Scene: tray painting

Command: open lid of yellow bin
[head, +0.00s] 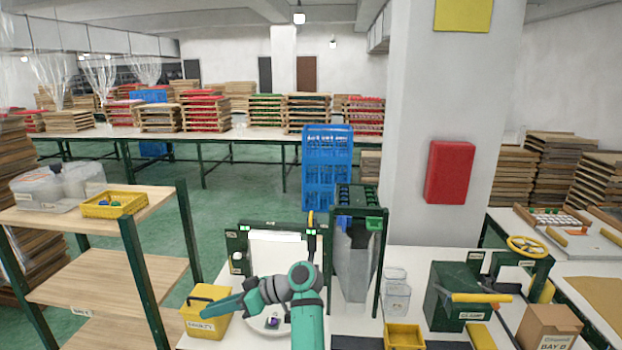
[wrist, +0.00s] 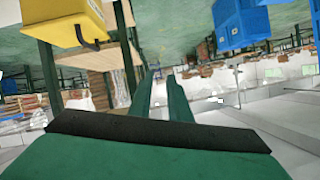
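The yellow bin (head: 207,325) stands at the left end of the white worktop, with a label on its front and a black handle on its top. Its lid looks down, though my gripper hides part of it. In the wrist view the yellow bin (wrist: 62,20) and its dark handle are at the upper left, off to the side of the fingers. My gripper (head: 217,305) is in front of the bin's upper right part in the head view. In the wrist view my gripper (wrist: 161,80) shows a gap between its two green fingers, with nothing held.
A wooden shelf rack (head: 95,265) stands left of the bin and carries a yellow tray (head: 114,206). A white dish with a dark item lies under my arm. A grey hopper in a green frame (head: 358,255) and clear cups (head: 396,292) stand to the right.

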